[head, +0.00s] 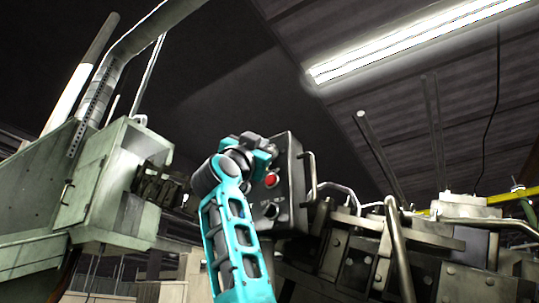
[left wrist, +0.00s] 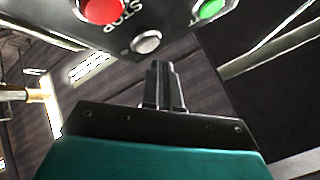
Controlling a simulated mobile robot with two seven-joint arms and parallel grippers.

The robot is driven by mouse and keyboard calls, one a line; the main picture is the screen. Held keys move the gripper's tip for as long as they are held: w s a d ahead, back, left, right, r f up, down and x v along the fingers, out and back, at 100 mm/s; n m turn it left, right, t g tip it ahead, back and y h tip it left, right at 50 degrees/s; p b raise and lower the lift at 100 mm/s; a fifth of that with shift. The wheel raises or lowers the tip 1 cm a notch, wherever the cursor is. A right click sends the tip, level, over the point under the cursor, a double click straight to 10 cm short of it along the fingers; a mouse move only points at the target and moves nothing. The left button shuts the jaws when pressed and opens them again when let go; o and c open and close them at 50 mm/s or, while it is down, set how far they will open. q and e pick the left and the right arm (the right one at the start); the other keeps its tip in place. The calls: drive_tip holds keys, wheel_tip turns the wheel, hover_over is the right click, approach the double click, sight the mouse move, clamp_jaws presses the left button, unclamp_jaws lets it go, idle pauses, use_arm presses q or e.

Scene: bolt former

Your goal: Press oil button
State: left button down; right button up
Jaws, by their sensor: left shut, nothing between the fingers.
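A dark control box (head: 292,165) hangs in the middle of the head view, with a red button (head: 271,180) and a paler round button (head: 271,210) on its face. In the left wrist view the panel shows a red button (left wrist: 103,9) marked STOP, a silver-white button (left wrist: 146,41) and a green button (left wrist: 210,9). No oil label is readable. My left gripper (left wrist: 162,66) is shut and empty, its fingertips just below the silver-white button in the picture; contact cannot be told. In the head view its teal wrist partly covers the box's left side. My right gripper is not in view.
A pale green machine housing (head: 100,185) stands at the left. Dark machinery with bent metal pipes (head: 398,245) fills the lower right. A handle bar (head: 309,178) runs along the box's right edge. A ceiling lamp (head: 420,38) is overhead.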

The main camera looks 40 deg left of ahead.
use_arm(q)
drive_tip(key=shift+w, duration=0.15)
drive_tip(key=shift+w, duration=0.3)
drive_tip(key=shift+w+a, duration=0.1)
drive_tip(key=shift+w, duration=0.35)
idle(0.7)
drive_tip(key=shift+s, duration=0.15)
drive_tip(key=shift+s+b, duration=0.45)
drive_tip(key=shift+s, duration=0.25)
drive_tip(key=s, duration=0.1)
drive_tip(key=s+b, duration=0.1)
drive_tip(key=s, duration=0.1)
drive_tip(key=s+b, duration=0.1)
drive_tip(key=s, duration=0.1)
drive_tip(key=shift+d, duration=0.35)
